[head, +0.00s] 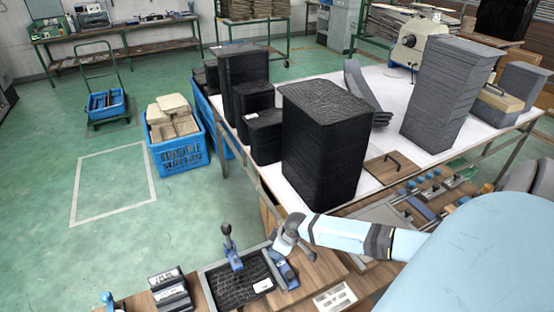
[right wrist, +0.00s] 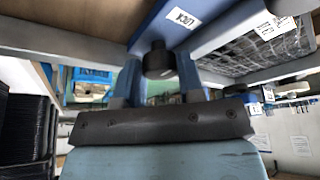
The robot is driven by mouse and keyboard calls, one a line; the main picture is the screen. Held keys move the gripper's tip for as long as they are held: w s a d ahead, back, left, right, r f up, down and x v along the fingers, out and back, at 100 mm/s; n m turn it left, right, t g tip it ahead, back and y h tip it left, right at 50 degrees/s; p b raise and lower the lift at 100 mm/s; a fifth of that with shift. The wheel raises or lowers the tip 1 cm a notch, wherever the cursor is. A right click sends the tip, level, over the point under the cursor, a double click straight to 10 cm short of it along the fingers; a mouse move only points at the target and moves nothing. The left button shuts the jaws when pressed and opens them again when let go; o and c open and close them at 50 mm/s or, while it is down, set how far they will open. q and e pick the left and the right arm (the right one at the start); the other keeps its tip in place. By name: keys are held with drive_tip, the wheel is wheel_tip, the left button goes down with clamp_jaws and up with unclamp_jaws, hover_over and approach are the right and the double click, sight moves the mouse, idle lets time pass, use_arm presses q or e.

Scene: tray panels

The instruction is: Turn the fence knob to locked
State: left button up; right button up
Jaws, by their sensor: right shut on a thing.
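My right gripper (head: 286,243) reaches down from the right to a blue panel fixture (head: 284,270) beside a black tray in the head view. In the right wrist view my right gripper (right wrist: 158,78) has its two blue fingers on either side of a dark round knob (right wrist: 158,58), shut on it. The knob hangs from a blue plate (right wrist: 160,27) with a white label reading LOCK (right wrist: 182,18). The knob's pointing direction cannot be told. In the head view the arm and gripper hide the knob.
Labelled dark boxes (head: 170,288) and a white slotted plate (head: 335,298) are nearby. Tall black stacks (head: 322,145) stand on the white table behind.

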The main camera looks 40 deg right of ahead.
drive_tip(key=o, duration=0.6)
drive_tip(key=shift+o, duration=0.2)
drive_tip(key=b+v, duration=0.1)
drive_tip(key=v, duration=1.3)
drive_tip(key=s+a+f+m+t, duration=0.1)
drive_tip(key=s+a, duration=0.3)
drive_tip(key=a, duration=0.4)
drive_tip(key=s+a+f+t, duration=0.3)
drive_tip(key=s+a, duration=0.1)
drive_tip(key=a, duration=0.4)
drive_tip(key=s+a+f+m+t+y, duration=0.1)
drive_tip(key=s+a+f+t, duration=0.2)
drive_tip(key=a, duration=0.5)
drive_tip(key=shift+s+a+m, duration=0.25)
drive_tip(key=shift+s+m, duration=0.05)
drive_tip(key=shift+s, duration=0.55)
